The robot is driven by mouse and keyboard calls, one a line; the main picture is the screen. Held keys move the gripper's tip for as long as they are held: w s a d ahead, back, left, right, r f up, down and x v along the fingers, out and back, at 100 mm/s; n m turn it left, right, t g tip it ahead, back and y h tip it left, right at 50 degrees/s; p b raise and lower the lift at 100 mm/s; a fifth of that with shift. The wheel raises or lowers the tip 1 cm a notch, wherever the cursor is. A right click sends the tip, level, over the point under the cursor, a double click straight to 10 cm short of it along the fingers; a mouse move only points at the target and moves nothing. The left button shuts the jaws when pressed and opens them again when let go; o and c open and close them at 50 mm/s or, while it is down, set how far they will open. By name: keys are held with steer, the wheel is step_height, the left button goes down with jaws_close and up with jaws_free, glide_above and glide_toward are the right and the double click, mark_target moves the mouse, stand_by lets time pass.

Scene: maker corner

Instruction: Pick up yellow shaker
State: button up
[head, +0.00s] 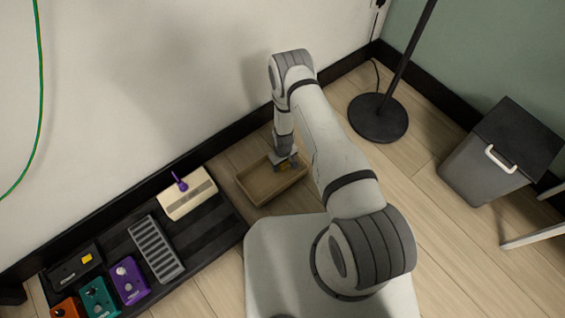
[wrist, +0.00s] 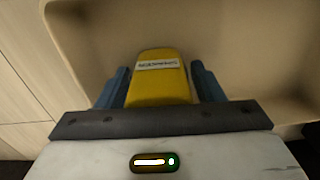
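The yellow shaker (wrist: 160,88) has a pale label near its far end and shows between the two blue fingers of my gripper (wrist: 160,85) in the wrist view. In the head view, my gripper (head: 286,161) points down inside a shallow tan tray (head: 258,193). I cannot tell whether the shaker touches the tray floor.
The tray stands on the wooden floor near the wall. Left of it is a black pedalboard (head: 208,222) with several pedals and a cream box (head: 187,194). A black lamp base (head: 378,118) and a grey bin (head: 485,165) are to the right, with bare floor between.

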steer(key=c, duration=0.9)
